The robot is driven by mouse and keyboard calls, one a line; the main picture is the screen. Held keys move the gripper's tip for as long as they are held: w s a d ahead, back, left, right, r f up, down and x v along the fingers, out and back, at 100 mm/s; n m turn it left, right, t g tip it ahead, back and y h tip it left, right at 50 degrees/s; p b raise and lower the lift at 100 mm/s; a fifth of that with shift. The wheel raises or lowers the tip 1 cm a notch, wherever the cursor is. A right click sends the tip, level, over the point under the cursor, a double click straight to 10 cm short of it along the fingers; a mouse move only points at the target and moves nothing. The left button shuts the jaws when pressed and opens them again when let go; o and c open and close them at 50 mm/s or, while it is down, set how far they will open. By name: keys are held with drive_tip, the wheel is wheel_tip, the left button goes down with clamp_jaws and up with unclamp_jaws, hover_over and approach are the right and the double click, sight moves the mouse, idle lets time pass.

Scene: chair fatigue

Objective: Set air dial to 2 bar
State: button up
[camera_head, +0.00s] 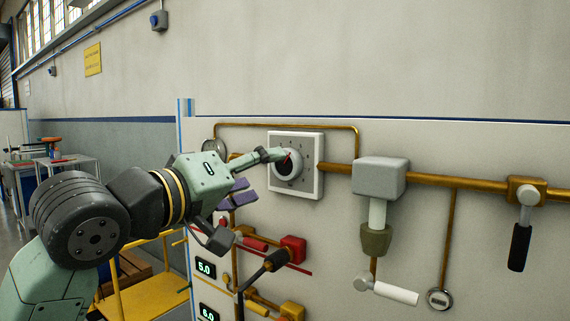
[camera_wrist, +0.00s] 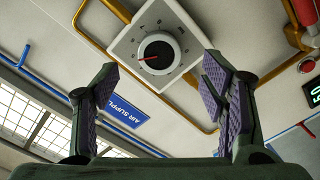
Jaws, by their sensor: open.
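The air dial is a round knob (camera_head: 288,164) with a dark face and a red pointer, on a square white plate (camera_head: 319,178) with marks around it, fixed to the wall panel. It also shows in the wrist view, where the knob (camera_wrist: 158,54) is seen between and beyond the fingertips, its red pointer aimed left. The numbers are too small to read. My gripper (camera_head: 257,180) is open and empty, left of the dial in the head view; one finger overlaps the knob's left edge. In the wrist view the purple-padded fingers of my gripper (camera_wrist: 160,85) stand wide apart. Contact cannot be told.
Brown pipes (camera_head: 430,180) run along the panel. A grey box valve (camera_head: 379,177) stands right of the dial. Red-handled valves (camera_head: 292,249) and a display reading 5.0 (camera_head: 205,268) are below. A yellow cart (camera_head: 150,295) stands lower left.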

sight(285, 167)
drive_tip(key=p+x, duration=0.2)
drive_tip(key=x, duration=0.6)
drive_tip(key=shift+w+d, duration=0.25)
drive_tip(key=shift+w, duration=0.05)
drive_tip(key=shift+c, duration=0.5)
drive_tip(key=c, duration=1.1)
